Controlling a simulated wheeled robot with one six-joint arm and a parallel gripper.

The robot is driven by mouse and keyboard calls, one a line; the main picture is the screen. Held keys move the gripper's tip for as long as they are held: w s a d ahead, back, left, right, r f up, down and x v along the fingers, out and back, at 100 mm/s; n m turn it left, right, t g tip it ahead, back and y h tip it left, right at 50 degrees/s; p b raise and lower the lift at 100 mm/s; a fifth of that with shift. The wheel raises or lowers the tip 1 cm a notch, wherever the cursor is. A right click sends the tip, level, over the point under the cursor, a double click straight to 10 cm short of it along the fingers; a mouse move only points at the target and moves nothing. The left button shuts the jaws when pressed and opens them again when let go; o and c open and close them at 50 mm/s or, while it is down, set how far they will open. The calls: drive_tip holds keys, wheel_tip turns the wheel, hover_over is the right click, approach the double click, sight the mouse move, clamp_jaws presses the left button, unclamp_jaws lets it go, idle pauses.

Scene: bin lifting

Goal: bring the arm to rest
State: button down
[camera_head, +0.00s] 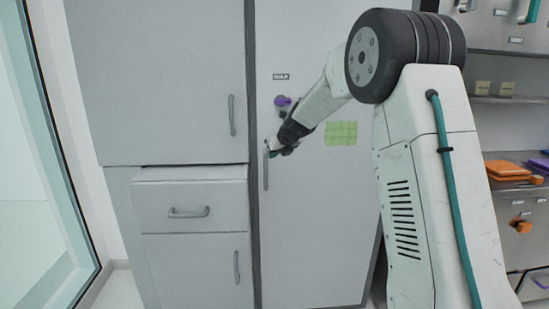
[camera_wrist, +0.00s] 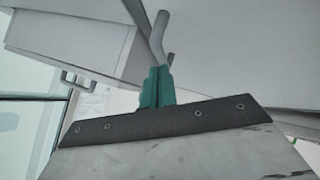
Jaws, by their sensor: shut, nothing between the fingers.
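My gripper (camera_head: 274,147) is at the end of my arm, in front of the tall grey cabinet door (camera_head: 325,220). Its fingers are shut with nothing between them. In the wrist view the teal fingers (camera_wrist: 157,87) are together, and the curved grey handle (camera_wrist: 160,35) of the door shows just beyond their tips. In the head view this handle (camera_head: 266,168) is right at the fingertips. I cannot tell whether they touch. My arm is raised and reaches to the left.
Grey cabinets with a drawer (camera_head: 190,205) stand to the left, beside a glass panel (camera_head: 40,150). A green note (camera_head: 341,133) and a purple knob (camera_head: 282,100) are on the tall door. Orange items (camera_head: 506,168) lie on a counter at the right.

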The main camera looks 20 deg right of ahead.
drive_tip(key=s+r, duration=0.1)
drive_tip(key=s, duration=0.1)
drive_tip(key=s+a+r, duration=0.1)
drive_tip(key=r, duration=0.1)
drive_tip(key=shift+s+a+r, duration=0.1)
drive_tip(key=shift+s+r, duration=0.2)
drive_tip(key=shift+s, duration=0.05)
drive_tip(key=s+a+f+n+g+y, duration=0.1)
drive_tip(key=s+a+f+n+g, duration=0.15)
drive_tip(key=s+n, duration=0.65)
drive_tip(key=s+a+f+n+g, duration=0.2)
drive_tip(key=s+a+n+g, duration=0.1)
drive_tip(key=s+n, duration=0.55)
drive_tip(key=s+a+r+n+g+h, duration=0.1)
drive_tip(key=s+n, duration=0.7)
drive_tip(key=s, duration=0.9)
drive_tip(key=s+a+r+n+g+h, duration=0.1)
drive_tip(key=s+a+n, duration=0.3)
drive_tip(key=s+n, duration=0.5)
drive_tip(key=shift+s+a+r, duration=0.15)
drive_tip(key=shift+s+r, duration=0.1)
drive_tip(key=shift+s, duration=3.85)
